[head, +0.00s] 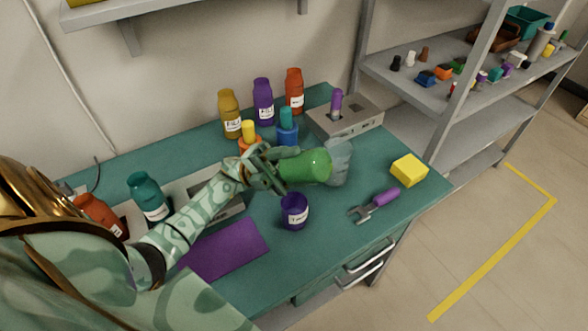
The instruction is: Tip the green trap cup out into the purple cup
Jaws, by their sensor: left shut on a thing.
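The green trap cup (304,167) is held by my left gripper (272,170), which is shut on it. The cup is tilted, lying nearly on its side, with its wider end toward the right. A clear, glassy piece (339,163) shows at that end; I cannot tell whether it touches the cup. The purple cup (294,213) stands upright on the table with a white label, below the green cup in the picture and apart from it. The purple cup's contents are too dark to tell. My right gripper is not in view.
A yellow block (409,170) and a purple-handled fork-like tool (375,204) lie at right on the teal table (340,230). A purple mat (225,249) lies in front. Bottles, including a purple one (263,102), and a grey box (344,117) stand behind. A blue holder (287,133) is close behind the gripper.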

